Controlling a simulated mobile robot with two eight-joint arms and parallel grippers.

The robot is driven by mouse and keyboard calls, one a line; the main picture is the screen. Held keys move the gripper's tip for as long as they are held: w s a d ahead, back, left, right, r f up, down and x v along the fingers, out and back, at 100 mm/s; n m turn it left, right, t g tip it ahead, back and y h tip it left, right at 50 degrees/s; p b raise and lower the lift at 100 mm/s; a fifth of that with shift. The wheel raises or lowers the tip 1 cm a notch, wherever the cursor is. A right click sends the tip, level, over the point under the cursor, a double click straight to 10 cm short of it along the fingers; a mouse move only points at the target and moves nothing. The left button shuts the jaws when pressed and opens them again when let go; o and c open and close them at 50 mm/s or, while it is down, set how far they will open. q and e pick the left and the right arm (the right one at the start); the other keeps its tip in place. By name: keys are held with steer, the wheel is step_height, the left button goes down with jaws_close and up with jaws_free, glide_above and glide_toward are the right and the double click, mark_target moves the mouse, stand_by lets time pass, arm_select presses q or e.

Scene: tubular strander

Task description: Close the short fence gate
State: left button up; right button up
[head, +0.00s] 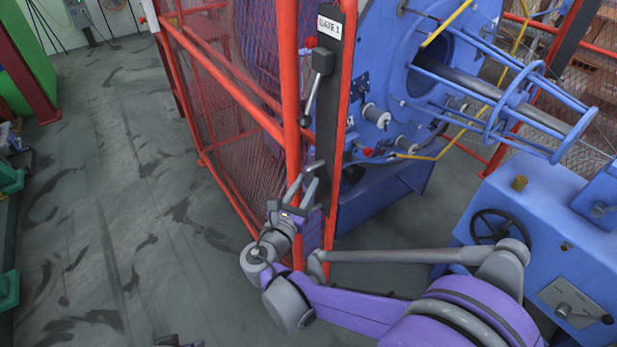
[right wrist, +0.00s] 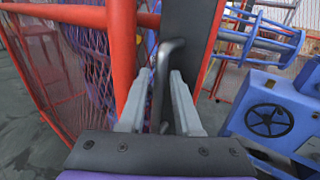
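The red fence frame (head: 290,120) has a tall dark panel (head: 330,130) beside its post, with a "GATE 1" sign (head: 330,28) at the top. A latch box with a hanging grey lever (head: 310,98) sits on the panel. I cannot tell for sure how far the gate stands open. My right gripper (head: 303,178) is low at the dark panel, below the lever. In the right wrist view its two grey fingers (right wrist: 160,95) are apart, with a bent grey handle (right wrist: 166,62) between them. A small dark part at the bottom edge may be my left gripper (head: 180,342).
Red mesh fencing (head: 220,110) runs back on the left. A blue machine with a spoked cage (head: 520,100) and a blue cabinet with a handwheel (head: 493,226) stand on the right. The grey floor (head: 100,200) on the left is clear.

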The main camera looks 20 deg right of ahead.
steer(key=shift+x, duration=1.15)
jaws_close()
stand_by(0.6)
